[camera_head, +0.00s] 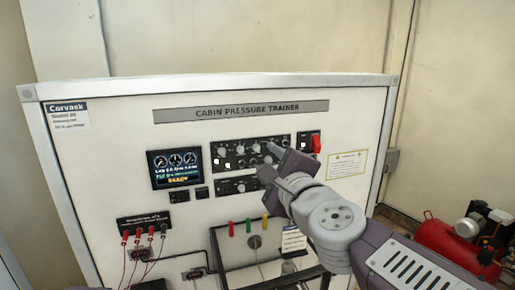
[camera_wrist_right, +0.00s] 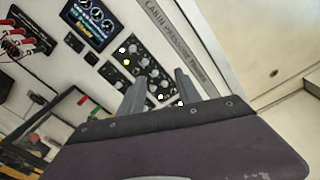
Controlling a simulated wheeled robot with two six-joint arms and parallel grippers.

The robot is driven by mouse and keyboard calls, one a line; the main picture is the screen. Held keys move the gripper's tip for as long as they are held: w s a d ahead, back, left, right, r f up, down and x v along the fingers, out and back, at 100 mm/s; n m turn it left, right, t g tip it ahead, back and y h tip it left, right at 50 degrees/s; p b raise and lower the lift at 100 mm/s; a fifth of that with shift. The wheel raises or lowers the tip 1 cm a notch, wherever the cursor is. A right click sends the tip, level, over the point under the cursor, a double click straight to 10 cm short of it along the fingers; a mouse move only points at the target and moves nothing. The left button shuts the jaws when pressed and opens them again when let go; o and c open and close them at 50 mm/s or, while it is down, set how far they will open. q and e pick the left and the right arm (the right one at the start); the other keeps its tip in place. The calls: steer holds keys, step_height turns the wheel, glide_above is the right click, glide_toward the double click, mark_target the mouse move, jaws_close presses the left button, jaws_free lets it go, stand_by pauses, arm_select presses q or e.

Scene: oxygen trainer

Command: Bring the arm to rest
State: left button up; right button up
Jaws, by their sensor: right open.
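My right arm comes in from the lower right in the head view. Its gripper (camera_head: 268,162) is in front of the knob panel (camera_head: 228,154) of the cabin pressure trainer (camera_head: 118,188). In the right wrist view the two fingers of the gripper (camera_wrist_right: 160,92) stand apart with nothing between them, and the knob panel (camera_wrist_right: 120,76) lies beyond them. I cannot tell how far the fingertips are from the panel face. The gripper hides part of the panel's right side. My left gripper is not in view.
A lit display (camera_head: 175,168) is left of the knobs, and a red switch (camera_head: 316,144) is to their right. Red plugs with cables (camera_head: 137,238) are at lower left. Several coloured levers (camera_head: 248,226) stand below. A red compressor (camera_head: 445,245) is on the floor at right.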

steer(key=d+f+n+g+h, duration=0.1)
steer(key=f+n+g, duration=0.15)
steer(key=f, duration=0.55)
steer(key=w+d+f+n+g, duration=0.1)
steer(key=d+f+n+g, duration=0.1)
steer(key=f+n, duration=0.35)
steer(key=d+f+n+g+h, duration=0.1)
steer(key=f+n+g, duration=0.1)
steer(key=f, duration=0.7)
steer(key=s+d+f+n+g+h, duration=0.2)
steer(key=s+d+f+n+g, duration=0.3)
steer(key=s+f, duration=0.45)
steer(key=s+d+f+n+g+h, duration=0.1)
steer(key=s+d+f+n+g, duration=0.35)
steer(key=f, duration=0.75)
arm_select(q)
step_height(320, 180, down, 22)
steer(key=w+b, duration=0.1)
steer(key=b, duration=2)
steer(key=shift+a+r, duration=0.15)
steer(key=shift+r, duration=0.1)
arm_select(e)
steer(key=s+f, duration=0.2)
steer(key=f, duration=0.8)
steer(key=s+d+f, duration=0.1)
steer(key=s+f, duration=0.1)
steer(key=f, duration=0.9)
steer(key=shift+s+d+f, duration=0.15)
steer(key=shift+s+f, duration=0.1)
steer(key=shift+f, duration=0.05)
